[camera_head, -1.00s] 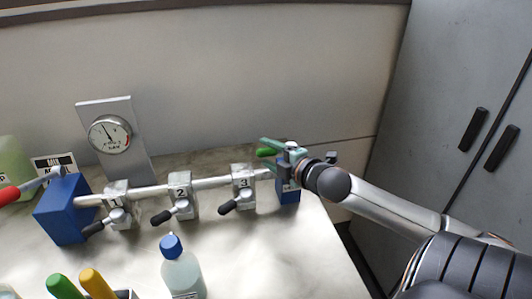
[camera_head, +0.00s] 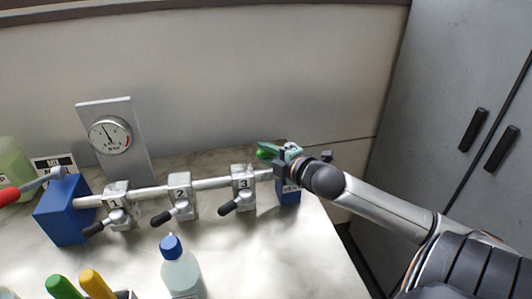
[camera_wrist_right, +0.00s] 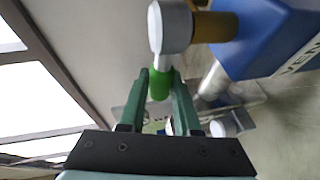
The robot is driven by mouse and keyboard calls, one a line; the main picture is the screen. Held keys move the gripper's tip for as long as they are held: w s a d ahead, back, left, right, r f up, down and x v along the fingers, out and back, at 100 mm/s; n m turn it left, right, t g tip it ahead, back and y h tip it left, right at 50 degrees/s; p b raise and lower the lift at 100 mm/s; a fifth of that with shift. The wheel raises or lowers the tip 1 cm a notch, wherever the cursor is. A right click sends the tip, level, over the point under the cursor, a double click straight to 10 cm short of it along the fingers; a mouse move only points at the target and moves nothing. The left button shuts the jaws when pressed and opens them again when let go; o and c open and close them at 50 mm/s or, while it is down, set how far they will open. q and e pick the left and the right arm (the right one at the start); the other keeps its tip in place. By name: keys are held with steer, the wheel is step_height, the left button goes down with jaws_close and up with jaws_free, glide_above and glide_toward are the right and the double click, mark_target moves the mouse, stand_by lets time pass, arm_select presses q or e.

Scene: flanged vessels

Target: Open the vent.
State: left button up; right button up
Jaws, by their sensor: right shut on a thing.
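The vent is a blue block (camera_head: 289,194) at the right end of the pipe. It also shows in the right wrist view (camera_wrist_right: 262,38), with part of its lettering visible. Its lever has a green handle (camera_head: 263,154) pointing left in the head view and a pale round hub (camera_wrist_right: 172,27) in the wrist view. My right gripper (camera_head: 270,150) reaches in from the right and is shut on the green handle. In the wrist view the handle (camera_wrist_right: 160,86) lies between the two green fingers. My left gripper is not in view.
Valves 1 (camera_head: 117,205), 2 (camera_head: 181,195) and 3 (camera_head: 243,188), with black-tipped levers, sit along the pipe. A gauge (camera_head: 110,135) stands behind. A red-handled blue block (camera_head: 62,215) is at left. A blue-capped bottle (camera_head: 182,275) stands in front. The bench's right front is clear.

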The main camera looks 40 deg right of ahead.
jaws_close()
stand_by(0.8)
